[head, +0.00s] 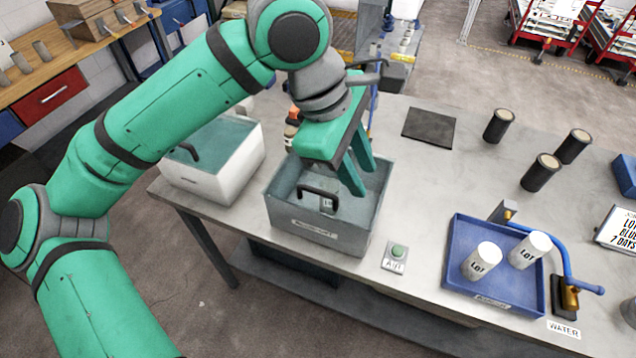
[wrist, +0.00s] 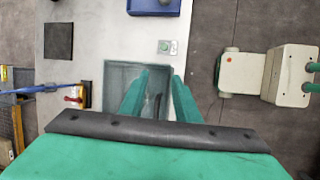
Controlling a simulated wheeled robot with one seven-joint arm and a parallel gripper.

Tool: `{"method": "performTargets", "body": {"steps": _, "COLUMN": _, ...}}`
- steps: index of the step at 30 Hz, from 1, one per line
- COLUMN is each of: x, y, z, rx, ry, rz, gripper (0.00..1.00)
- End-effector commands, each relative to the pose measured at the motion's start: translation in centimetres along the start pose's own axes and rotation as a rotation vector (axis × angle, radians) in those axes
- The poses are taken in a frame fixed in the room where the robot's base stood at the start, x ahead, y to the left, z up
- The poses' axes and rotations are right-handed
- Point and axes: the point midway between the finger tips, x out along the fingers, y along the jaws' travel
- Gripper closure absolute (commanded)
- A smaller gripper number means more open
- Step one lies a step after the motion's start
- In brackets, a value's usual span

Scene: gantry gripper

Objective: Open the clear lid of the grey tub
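The grey tub (head: 322,238) stands on the metal table, with a printed label on its front wall. Its clear lid (head: 290,183) looks flat across the top, with a black arched handle (head: 318,193) near the front. My gripper (head: 361,182) points down over the right part of the tub, its two green fingers apart and nothing between them. In the head view the fingertips are right of the handle. In the wrist view the fingers (wrist: 161,76) hang over the tub (wrist: 112,78), and the dark handle (wrist: 158,104) shows between them, partly hidden. I see no contact with it.
A white tub (head: 215,180) with a similar lid and handle stands left of the grey one. A green button box (head: 396,257) is close on the right. A blue tray (head: 478,282) with two white cylinders lies further right. Black cylinders (head: 541,172) and a dark plate (head: 429,127) stand behind.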

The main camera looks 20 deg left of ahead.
Motion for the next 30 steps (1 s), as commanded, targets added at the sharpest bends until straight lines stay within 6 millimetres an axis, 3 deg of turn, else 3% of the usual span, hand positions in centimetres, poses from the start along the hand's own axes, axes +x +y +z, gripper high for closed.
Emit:
{"method": "performTargets", "body": {"steps": 3, "x": -1.7, "y": -0.1, "z": -3.5, "rx": -0.018, "ry": 0.164, "rz": -0.006, "gripper": 0.71}}
{"method": "performTargets", "body": {"steps": 6, "x": -2.8, "y": -0.3, "z": -5.4, "rx": -0.029, "ry": 0.255, "rz": -0.014, "gripper": 0.71}}
{"method": "performTargets", "body": {"steps": 13, "x": -3.5, "y": -0.6, "z": -7.2, "rx": -0.041, "ry": 0.332, "rz": -0.022, "gripper": 0.71}}
{"method": "performTargets", "body": {"steps": 30, "x": 4.6, "y": -0.9, "z": -10.0, "rx": -0.043, "ry": 0.327, "rz": -0.023, "gripper": 0.71}}
